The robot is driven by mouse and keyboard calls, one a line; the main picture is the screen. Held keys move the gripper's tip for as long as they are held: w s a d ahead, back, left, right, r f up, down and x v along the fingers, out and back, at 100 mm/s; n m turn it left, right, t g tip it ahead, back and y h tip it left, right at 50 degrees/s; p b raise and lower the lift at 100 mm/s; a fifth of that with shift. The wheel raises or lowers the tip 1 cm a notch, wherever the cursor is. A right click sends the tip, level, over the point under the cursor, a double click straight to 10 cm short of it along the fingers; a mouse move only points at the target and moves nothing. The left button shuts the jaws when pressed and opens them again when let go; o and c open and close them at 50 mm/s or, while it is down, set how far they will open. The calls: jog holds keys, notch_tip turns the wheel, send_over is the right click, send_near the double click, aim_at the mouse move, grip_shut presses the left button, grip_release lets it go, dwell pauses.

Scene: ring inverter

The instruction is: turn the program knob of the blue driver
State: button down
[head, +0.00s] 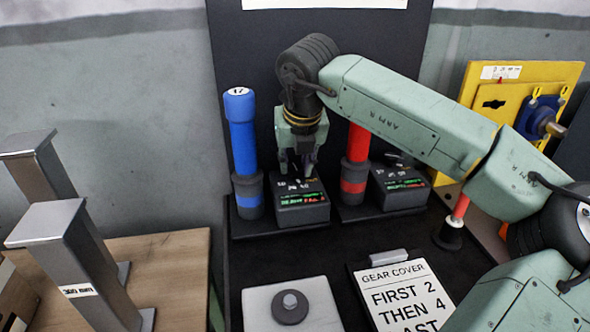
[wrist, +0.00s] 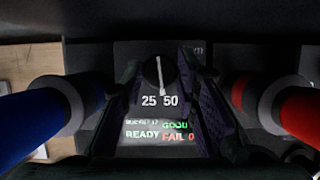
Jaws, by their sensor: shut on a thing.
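The blue driver (head: 242,135) stands upright in its dark holder, left of a dark control box (head: 303,212). In the wrist view the blue driver (wrist: 30,122) is at the left edge. The program knob (wrist: 158,73) is a dark round knob with a pale pointer line, above the marks 25 and 50. The pointer is close to upright, its lower end between the two numbers. My gripper (head: 300,172) points down over the box, its fingers on either side of the knob and shut on it. The lit display (wrist: 157,132) reads READY, GOOD and FAIL 0.
A red driver (head: 357,155) stands just right of the box, with a second control box (head: 398,187) beside it. A gear cover sign (head: 402,290) and a grey plate with a round knob (head: 290,306) lie in front. Metal posts (head: 70,235) stand at left.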

jog(key=shift+n+y+b, duration=0.35)
jog(key=shift+n+y, duration=0.15)
jog(key=shift+n, duration=0.6)
jog(key=c, duration=1.2)
grip_release()
jog(key=shift+c, duration=0.2)
jog(key=shift+d+r+g, duration=0.1)
jog(key=shift+g, duration=0.2)
jog(key=v, duration=1.2)
